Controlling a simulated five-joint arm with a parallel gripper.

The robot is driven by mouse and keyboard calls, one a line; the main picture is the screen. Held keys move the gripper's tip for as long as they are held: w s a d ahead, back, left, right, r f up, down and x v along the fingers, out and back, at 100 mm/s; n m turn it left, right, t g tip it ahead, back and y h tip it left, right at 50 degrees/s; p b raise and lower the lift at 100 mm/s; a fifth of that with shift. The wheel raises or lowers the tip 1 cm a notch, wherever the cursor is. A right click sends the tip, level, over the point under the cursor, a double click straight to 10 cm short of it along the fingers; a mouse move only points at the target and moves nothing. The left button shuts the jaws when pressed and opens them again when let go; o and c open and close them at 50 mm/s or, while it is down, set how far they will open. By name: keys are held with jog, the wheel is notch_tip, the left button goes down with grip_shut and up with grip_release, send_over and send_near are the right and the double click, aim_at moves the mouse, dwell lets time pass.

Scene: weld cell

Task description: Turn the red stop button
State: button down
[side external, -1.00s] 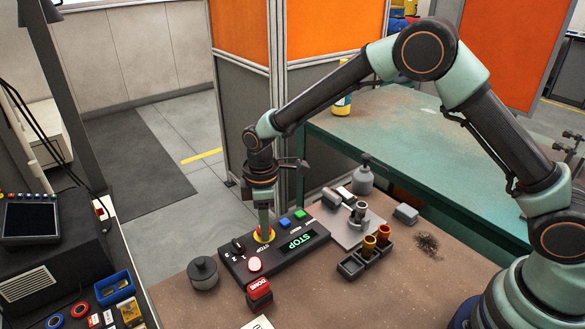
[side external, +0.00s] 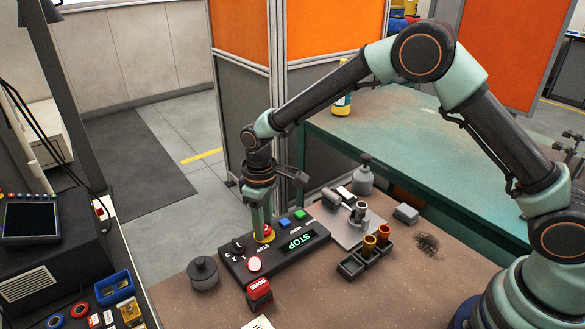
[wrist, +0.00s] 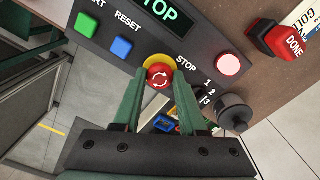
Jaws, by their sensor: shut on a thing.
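The red stop button (wrist: 158,75) with white arrows sits on a yellow ring on the dark control panel (wrist: 190,55). In the side view the button (side external: 264,233) is partly hidden by my gripper. My gripper (wrist: 158,84) points down at it, and its two green fingers are on either side of the red cap, shut on it. My gripper also shows in the side view (side external: 262,226), over the panel's far left part. The panel's display (side external: 300,240) reads STOP in green.
The panel also carries a blue button (wrist: 121,47), a green button (wrist: 87,24), a pale red-white lamp (wrist: 228,64) and a black selector knob (wrist: 234,112). A red DONE button (side external: 259,292) stands in front of the panel. A grey lidded pot (side external: 203,273) stands to its left.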

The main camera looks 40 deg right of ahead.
jog(key=shift+s+a+m, duration=0.1)
jog(key=shift+s+m, duration=0.05)
jog(key=shift+m, duration=0.15)
jog(key=shift+c, duration=2.2)
grip_release()
jog(key=shift+r, duration=0.1)
jog(key=shift+r, duration=0.3)
notch_tip(320, 180, up, 11)
jog(key=shift+r, duration=0.15)
